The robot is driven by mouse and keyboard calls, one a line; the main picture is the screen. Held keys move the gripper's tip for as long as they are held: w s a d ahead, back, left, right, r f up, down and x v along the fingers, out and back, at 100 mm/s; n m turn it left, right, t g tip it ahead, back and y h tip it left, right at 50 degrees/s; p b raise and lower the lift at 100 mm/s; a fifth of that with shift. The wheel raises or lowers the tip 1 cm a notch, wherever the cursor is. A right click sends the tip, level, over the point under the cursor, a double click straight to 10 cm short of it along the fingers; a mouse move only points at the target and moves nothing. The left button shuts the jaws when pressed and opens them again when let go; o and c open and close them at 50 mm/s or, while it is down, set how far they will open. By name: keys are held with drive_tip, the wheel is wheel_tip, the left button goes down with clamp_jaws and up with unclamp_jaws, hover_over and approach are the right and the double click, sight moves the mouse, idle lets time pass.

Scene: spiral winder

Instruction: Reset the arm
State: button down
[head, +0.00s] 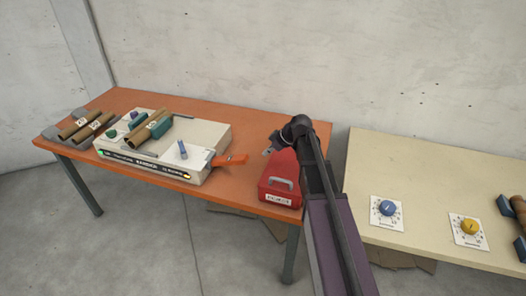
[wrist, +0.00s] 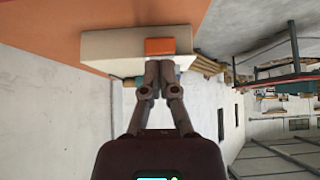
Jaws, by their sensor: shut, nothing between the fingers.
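My arm rises from the lower right of the head view and bends over at the top. My gripper (head: 268,151) is small there, above the red box and right of the winder. In the wrist view my gripper (wrist: 160,82) is shut, with nothing held between its fingers. The spiral winder (head: 210,135), a beige machine, sits on the orange table (head: 275,122). Its orange handle (head: 230,160) points right. In the wrist view the winder (wrist: 110,43) and orange handle (wrist: 160,46) appear beyond the fingertips, apparently not touching them.
A red box (head: 281,178) with a grey handle stands beside my arm. Brown tubes (head: 75,128) lie at the table's left end. A cream table (head: 430,175) at right holds a blue knob (head: 387,208) and a yellow knob (head: 470,227). Bare orange tabletop lies behind the winder.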

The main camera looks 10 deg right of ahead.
drive_tip(key=shift+s+d, duration=0.1)
idle(0.5)
drive_tip(key=s+d+f+m+g+h, duration=0.1)
drive_tip(key=s+m+h, duration=0.2)
drive_tip(key=s+m, duration=0.3)
drive_tip(key=s+d+f+m+g+h, duration=0.2)
drive_tip(key=s+m+h, duration=0.2)
drive_tip(key=s, duration=1.3)
drive_tip(key=m, duration=0.2)
drive_tip(key=shift+f+m+g, duration=0.25)
drive_tip(key=shift+m+g, duration=0.05)
drive_tip(key=shift+w, duration=0.1)
drive_tip(key=w+a+r+n+y+p, duration=0.1)
drive_tip(key=w+a+r+n+p, duration=0.2)
drive_tip(key=w, duration=0.6)
drive_tip(key=w+a+r+n+t+y+p, duration=0.1)
drive_tip(key=w+a+r+n+y+p, duration=0.1)
drive_tip(key=w, duration=0.7)
drive_tip(key=w+a+r+n+t+y+p, duration=0.1)
drive_tip(key=w+a+r+n+p, duration=0.4)
drive_tip(key=w+r+n+p, duration=0.1)
drive_tip(key=w+r+n, duration=0.1)
drive_tip(key=w+r, duration=0.1)
drive_tip(key=w, duration=0.1)
drive_tip(key=shift+n+p, duration=0.3)
drive_tip(key=shift+p, duration=0.05)
drive_tip(key=shift+a+f, duration=0.1)
